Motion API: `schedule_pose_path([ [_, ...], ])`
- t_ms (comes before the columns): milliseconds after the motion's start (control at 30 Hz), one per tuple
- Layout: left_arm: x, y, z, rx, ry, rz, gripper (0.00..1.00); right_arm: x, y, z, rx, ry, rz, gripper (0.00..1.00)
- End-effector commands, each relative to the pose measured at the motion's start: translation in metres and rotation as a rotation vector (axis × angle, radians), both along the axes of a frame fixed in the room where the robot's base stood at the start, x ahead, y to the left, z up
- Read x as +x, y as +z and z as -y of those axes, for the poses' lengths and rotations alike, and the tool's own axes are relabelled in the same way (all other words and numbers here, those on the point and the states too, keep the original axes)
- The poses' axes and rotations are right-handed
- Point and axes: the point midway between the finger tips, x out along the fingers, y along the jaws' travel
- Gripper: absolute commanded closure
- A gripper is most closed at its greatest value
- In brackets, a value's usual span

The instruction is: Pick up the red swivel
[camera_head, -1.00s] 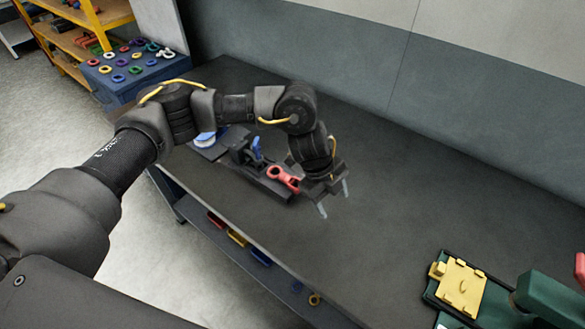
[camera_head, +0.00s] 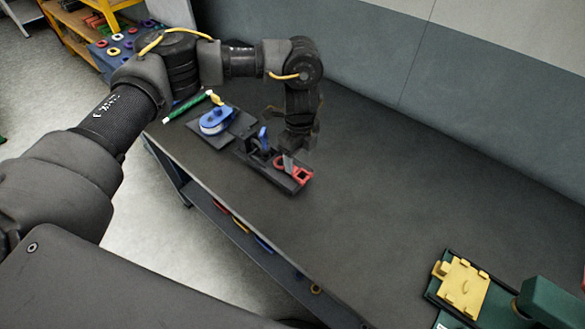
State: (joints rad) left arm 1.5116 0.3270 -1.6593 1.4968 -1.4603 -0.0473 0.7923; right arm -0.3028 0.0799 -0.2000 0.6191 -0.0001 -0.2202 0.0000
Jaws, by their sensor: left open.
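The red swivel (camera_head: 302,177) lies on the right end of a low black fixture (camera_head: 265,168) on the dark bench. It has two ring-like ends. My left gripper (camera_head: 296,160) points down right over the swivel, with its fingers apart. One pale fingertip shows in front of the swivel and hides its middle. The other finger is hard to make out, and I cannot tell whether either touches the swivel. My right gripper does not show.
A yellow plate (camera_head: 463,287) sits in a green device at the lower right. The bench (camera_head: 400,190) between is clear.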

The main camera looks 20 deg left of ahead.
Motion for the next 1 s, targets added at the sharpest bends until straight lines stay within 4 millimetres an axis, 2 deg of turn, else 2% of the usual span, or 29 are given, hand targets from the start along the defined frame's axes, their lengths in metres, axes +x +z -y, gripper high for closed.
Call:
schedule_pose_path([
  [167,-0.001,-0.004,-0.001,-0.001,0.002,-0.001,0.39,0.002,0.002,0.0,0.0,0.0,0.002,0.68],
  [500,-0.003,-0.046,-0.002,0.001,0.002,-0.002,0.39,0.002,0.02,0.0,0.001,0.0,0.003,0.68],
  [800,-0.002,-0.053,-0.002,0.0,0.001,0.001,0.39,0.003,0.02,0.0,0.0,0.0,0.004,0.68],
  [1000,-0.002,-0.053,-0.002,0.0,0.001,0.001,0.63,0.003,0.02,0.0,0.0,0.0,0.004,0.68],
])
